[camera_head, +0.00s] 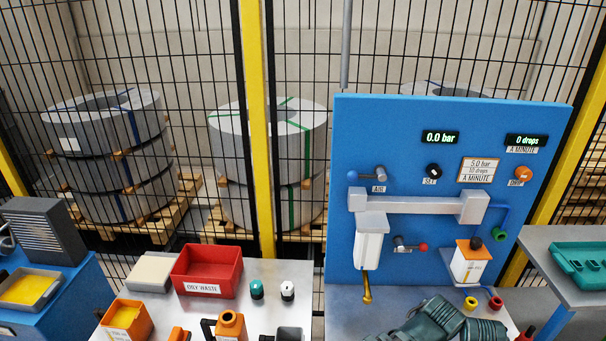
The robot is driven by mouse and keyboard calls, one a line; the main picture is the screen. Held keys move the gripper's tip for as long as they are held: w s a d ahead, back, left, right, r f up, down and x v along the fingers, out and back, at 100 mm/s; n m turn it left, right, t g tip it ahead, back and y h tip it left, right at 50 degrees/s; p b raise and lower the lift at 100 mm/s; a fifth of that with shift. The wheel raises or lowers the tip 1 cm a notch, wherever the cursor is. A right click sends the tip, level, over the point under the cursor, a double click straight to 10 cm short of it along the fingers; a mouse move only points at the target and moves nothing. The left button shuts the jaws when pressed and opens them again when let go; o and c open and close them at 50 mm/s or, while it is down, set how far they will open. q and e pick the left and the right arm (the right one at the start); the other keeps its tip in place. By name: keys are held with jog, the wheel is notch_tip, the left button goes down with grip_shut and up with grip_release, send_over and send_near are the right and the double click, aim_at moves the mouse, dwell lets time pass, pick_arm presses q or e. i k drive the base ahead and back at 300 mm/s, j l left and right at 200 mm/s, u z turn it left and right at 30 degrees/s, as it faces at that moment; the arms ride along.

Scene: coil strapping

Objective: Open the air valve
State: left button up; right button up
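The air valve (378,173) is on the blue panel (400,120), above a small label that seems to read AIR. It is a grey body with a lever lying roughly level, ending in a blue knob at the left. The pressure display (440,137) reads 0.0 bar. A second display (526,140) reads 0 drops a minute. Neither of my grippers shows in this view.
Below the valve are a grey pipe with a white bowl (370,247), a red-tipped lever (422,246) and an orange-topped oiler (467,262). A dark green tool (428,322) lies on the bench. A red waste box (207,272) stands left. Strapped coils stand behind the fence.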

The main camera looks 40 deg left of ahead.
aim_at(354, 175)
jog(key=k+j, duration=0.15)
jog(key=j, duration=0.25)
jog(key=k+j, duration=0.15)
jog(key=j, duration=0.25)
jog(key=k+j, duration=0.15)
jog(key=j, duration=0.25)
jog(key=k+j, duration=0.15)
jog(key=j, duration=0.2)
